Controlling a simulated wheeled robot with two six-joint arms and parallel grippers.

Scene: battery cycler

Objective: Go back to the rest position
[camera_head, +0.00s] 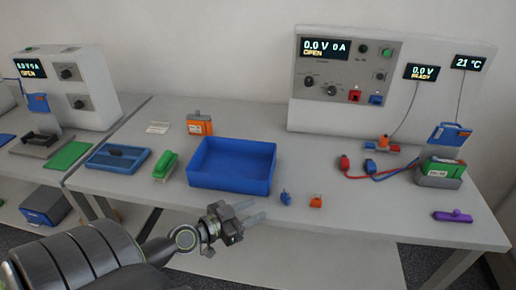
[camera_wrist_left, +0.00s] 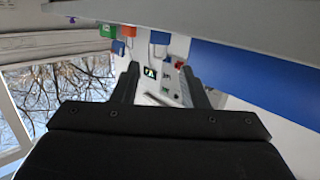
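My left gripper (camera_head: 250,213) reaches in from the lower left in the head view, at the front edge of the white table (camera_head: 350,215), just in front of the blue bin (camera_head: 232,168). Its two fingers stand apart with nothing between them. The left wrist view also shows the two dark fingers (camera_wrist_left: 165,88) spread, with the bench and the cycler panel beyond the gap. My right gripper does not show in either view.
A blue connector (camera_head: 285,198) and an orange connector (camera_head: 315,201) lie near the front edge. A green battery (camera_head: 445,168) sits in a grey holder at right, near a purple tool (camera_head: 453,216). A green case (camera_head: 165,166) and blue tray (camera_head: 117,158) are at left.

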